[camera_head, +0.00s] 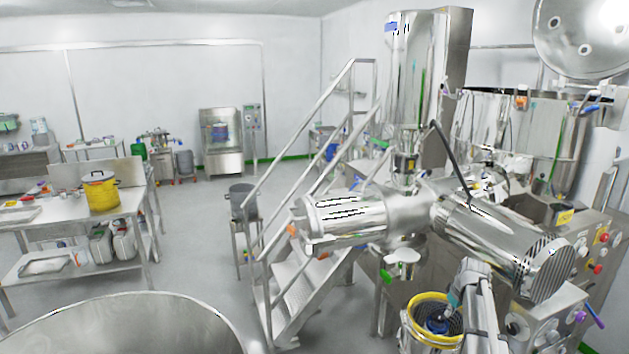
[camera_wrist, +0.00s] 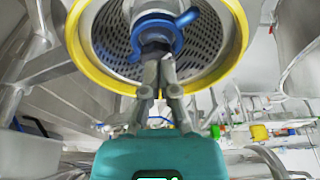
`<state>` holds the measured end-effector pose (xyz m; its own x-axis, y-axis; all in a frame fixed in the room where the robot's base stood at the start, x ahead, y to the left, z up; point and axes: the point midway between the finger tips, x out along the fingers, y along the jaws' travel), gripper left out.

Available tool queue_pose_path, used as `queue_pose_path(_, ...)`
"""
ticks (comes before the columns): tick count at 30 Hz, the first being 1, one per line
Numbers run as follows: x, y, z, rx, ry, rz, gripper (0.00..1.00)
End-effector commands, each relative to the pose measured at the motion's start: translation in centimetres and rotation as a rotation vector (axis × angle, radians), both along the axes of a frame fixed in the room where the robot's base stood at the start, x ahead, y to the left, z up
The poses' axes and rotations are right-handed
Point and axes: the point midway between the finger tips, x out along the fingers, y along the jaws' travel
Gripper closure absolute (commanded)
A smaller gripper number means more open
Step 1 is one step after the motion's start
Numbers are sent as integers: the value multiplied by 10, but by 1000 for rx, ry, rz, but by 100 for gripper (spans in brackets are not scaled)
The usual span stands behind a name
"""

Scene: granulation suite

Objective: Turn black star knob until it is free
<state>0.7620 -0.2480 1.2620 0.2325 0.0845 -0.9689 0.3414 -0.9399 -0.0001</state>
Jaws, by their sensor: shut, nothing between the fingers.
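In the wrist view a dark knob (camera_wrist: 156,45) sits at the centre of a perforated metal screen, by a blue part with arms (camera_wrist: 184,18). A yellow ring (camera_wrist: 238,40) runs around the screen. My gripper (camera_wrist: 160,62) is shut and empty, its fingertips just below the knob in the picture. I cannot tell whether they touch it, and its star shape is not clear. In the head view the yellow ring (camera_head: 416,299) is at the bottom right, with the blue part (camera_head: 437,325) inside. My arm covers its right side there.
Steel machine cylinders (camera_head: 490,240) lie above and close to the ring. A control panel with red buttons (camera_head: 601,238) is on the right. Metal stairs (camera_head: 290,290) stand to the left. A large steel bowl (camera_head: 130,305) fills the lower left.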

Motion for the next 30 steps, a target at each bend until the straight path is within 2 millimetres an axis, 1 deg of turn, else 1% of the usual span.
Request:
queue_pose_path(1,0,0,-9,0,0,0,100)
queue_pose_path(12,0,0,-35,0,0,0,100)
queue_pose_path(18,0,0,-41,0,0,0,100)
queue_pose_path(30,0,0,-42,0,0,0,100)
